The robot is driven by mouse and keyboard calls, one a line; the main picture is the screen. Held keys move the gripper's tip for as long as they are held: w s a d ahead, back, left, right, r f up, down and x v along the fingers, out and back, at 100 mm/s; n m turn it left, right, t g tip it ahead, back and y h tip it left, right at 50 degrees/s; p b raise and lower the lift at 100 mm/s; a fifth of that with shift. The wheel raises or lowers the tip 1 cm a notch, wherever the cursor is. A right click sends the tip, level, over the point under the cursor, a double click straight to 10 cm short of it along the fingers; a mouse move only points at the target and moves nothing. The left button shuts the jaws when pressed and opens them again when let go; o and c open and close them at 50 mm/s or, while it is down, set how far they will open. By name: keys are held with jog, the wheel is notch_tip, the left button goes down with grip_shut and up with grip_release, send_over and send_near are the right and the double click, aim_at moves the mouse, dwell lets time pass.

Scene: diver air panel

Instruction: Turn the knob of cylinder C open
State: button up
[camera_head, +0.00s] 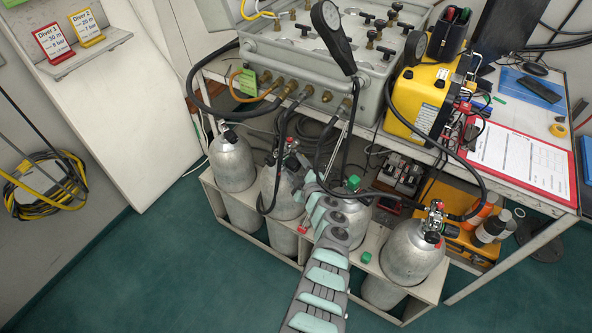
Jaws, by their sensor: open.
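Several grey gas cylinders stand in a row in a pale rack (206,183) under the bench. No cylinder letters are readable, so I cannot tell for certain which is cylinder C. The third cylinder from the left (352,228) is partly covered by my arm, with a green knob (353,183) showing at its top. The second cylinder (284,195) and the rightmost cylinder (410,252) carry valves with red parts. The leftmost cylinder (232,163) stands at the back. My gripper (318,184) is open at the arm's far end, close left of the green knob; its fingertips are hard to make out.
Black hoses hang from the grey air panel (310,65) down around the cylinders. A yellow unit (416,100) and a red clipboard (518,153) are on the bench. Bottles (489,228) stand right of the rack. Green floor at the front left is clear.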

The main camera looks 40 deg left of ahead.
grip_shut()
dwell(0.6)
